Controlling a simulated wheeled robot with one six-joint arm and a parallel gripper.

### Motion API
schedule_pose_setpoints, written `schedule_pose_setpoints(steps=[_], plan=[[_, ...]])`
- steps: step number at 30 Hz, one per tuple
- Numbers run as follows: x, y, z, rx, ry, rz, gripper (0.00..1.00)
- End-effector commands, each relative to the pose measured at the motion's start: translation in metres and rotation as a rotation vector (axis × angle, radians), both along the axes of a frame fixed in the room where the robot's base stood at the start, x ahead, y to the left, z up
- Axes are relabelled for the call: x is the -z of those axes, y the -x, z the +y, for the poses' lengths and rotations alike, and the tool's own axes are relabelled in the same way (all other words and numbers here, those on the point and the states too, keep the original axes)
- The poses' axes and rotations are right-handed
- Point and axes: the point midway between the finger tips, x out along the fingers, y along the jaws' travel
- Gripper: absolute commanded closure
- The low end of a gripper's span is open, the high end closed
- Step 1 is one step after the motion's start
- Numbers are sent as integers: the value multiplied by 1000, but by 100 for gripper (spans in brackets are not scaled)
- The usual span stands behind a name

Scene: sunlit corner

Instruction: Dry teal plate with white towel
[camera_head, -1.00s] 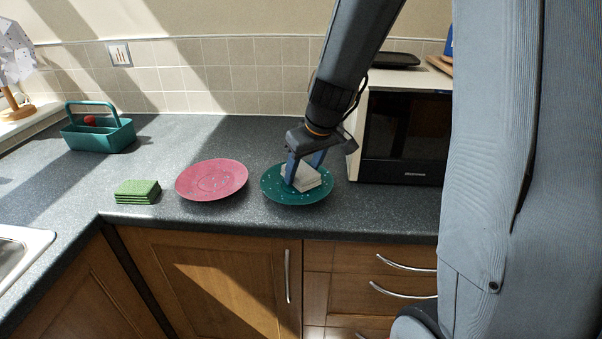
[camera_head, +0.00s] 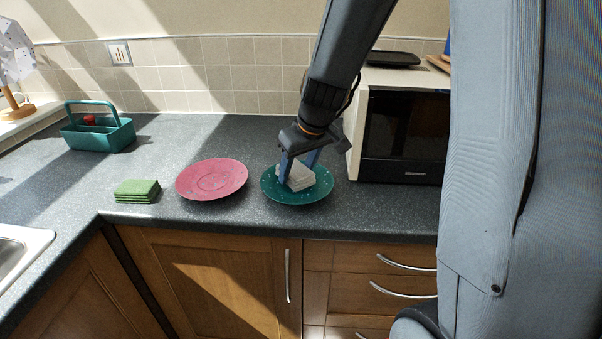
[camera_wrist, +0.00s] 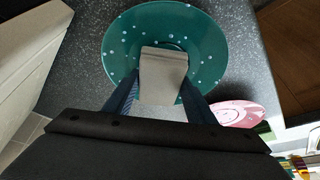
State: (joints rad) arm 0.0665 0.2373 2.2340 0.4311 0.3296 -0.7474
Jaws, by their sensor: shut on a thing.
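The teal plate (camera_head: 313,194) lies on the counter left of the microwave, with pale drops or specks on its surface. It also shows in the wrist view (camera_wrist: 125,50). The folded white towel (camera_head: 298,178) is on the plate, a little left of its middle. My gripper (camera_head: 297,178) points down over the plate, its blue fingers shut on the towel. In the wrist view the towel (camera_wrist: 163,72) sits between the two fingers, and part of the plate is hidden beneath it. Specks show on the plate around the towel.
A pink plate (camera_head: 211,180) with specks lies just left of the teal plate. Green folded cloths (camera_head: 137,191) and a teal caddy (camera_head: 98,136) with a red item are further left. The microwave (camera_head: 405,140) stands close on the right. A sink (camera_head: 22,247) is at lower left.

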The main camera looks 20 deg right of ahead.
Motion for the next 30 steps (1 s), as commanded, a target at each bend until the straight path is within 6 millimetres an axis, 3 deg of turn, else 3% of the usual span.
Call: schedule_pose_setpoints(steps=[7,20,30], plan=[[0,-1,2,-1,0,0,68],[0,25,12,-1,0,0,68],[3,13,-2,2,0,-1,68]])
